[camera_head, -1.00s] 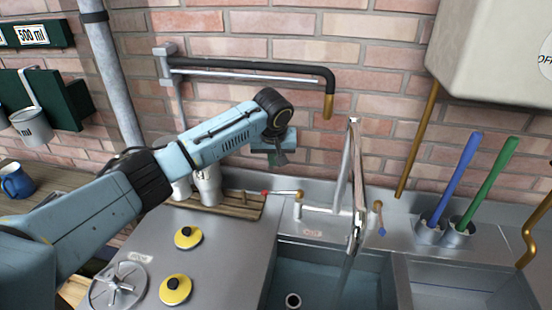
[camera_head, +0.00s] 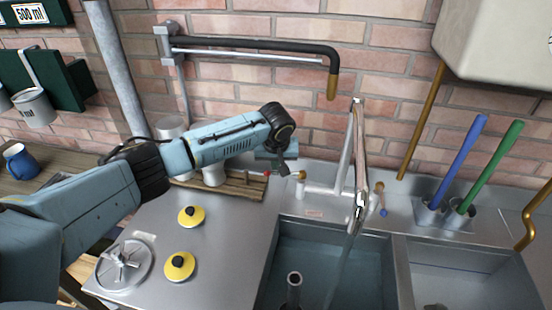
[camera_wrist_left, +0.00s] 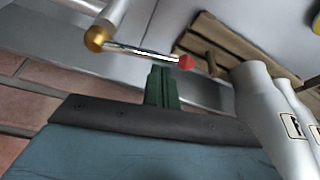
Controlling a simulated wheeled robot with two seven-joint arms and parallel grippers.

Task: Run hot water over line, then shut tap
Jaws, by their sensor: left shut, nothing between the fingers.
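The tap (camera_head: 358,165) stands behind the sink, and a thin stream of water (camera_head: 342,262) falls from its spout into the left basin (camera_head: 372,255). Its lever with a red knob (camera_head: 267,173) points left; the red knob (camera_wrist_left: 186,62) also shows in the left wrist view. A blue-tipped lever (camera_head: 382,212) is on the tap's right side. My left gripper (camera_head: 284,165) is shut and empty, close beside the red-knobbed lever. In the wrist view its green fingers (camera_wrist_left: 162,85) are right by the lever rod; I cannot tell whether they touch. My right gripper is not in view.
A wooden rack (camera_head: 240,187) with metal vessels lies behind the lever. Two yellow discs (camera_head: 180,266) and a metal wheel (camera_head: 124,264) lie on the left counter. Blue (camera_head: 459,160) and green (camera_head: 492,165) handles stand in holders at right. A black pipe (camera_head: 260,45) runs along the wall.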

